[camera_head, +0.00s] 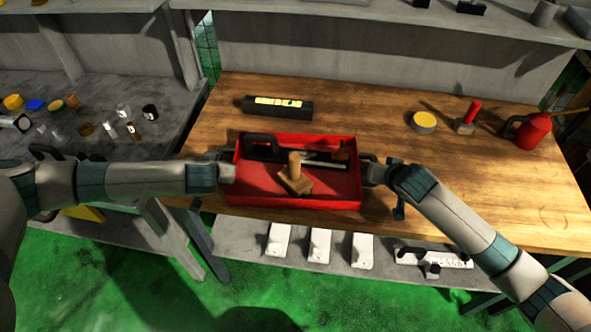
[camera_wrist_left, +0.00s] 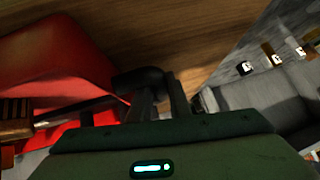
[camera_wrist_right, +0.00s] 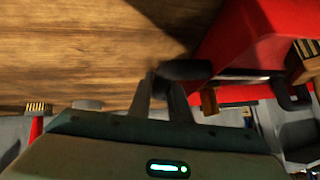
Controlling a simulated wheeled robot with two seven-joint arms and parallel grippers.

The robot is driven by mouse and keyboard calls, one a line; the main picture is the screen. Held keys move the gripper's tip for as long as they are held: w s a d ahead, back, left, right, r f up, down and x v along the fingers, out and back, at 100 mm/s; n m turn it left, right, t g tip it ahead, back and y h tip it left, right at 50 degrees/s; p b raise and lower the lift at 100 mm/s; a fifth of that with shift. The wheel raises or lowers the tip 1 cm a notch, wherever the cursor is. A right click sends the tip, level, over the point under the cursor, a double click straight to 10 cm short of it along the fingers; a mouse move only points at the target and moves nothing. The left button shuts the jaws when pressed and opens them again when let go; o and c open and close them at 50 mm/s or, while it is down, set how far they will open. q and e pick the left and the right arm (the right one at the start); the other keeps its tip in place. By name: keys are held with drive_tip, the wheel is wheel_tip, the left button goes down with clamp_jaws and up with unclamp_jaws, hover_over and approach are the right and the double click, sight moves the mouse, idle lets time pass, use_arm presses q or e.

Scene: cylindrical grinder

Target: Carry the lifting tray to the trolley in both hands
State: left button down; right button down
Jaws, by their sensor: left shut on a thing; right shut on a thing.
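The red lifting tray (camera_head: 292,204) is at the front edge of the wooden workbench, roughly level. I cannot tell whether it rests on the wood or hangs just above. It holds a wooden-handled brush or block (camera_head: 295,178) and several dark tools. My left gripper (camera_head: 226,168) is shut on the tray's left black handle, which shows in the left wrist view (camera_wrist_left: 138,80). My right gripper (camera_head: 372,172) is shut on the right black handle, seen in the right wrist view (camera_wrist_right: 184,70). I cannot make out a trolley.
On the workbench (camera_head: 360,100) are a black box with a yellow label (camera_head: 278,107), a yellow-topped tin (camera_head: 423,122), a red-handled tool (camera_head: 467,118) and a red oil can (camera_head: 532,131). A grey bench (camera_head: 100,100) with small items stands left. A lower shelf (camera_head: 240,233) holds white parts. Green floor is open in front.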

use_arm(q)
drive_tip(key=shift+w+r, duration=0.15)
drive_tip(key=shift+r, duration=0.1)
use_arm(e)
drive_tip(key=shift+w+r, duration=0.1)
drive_tip(key=shift+r, duration=0.15)
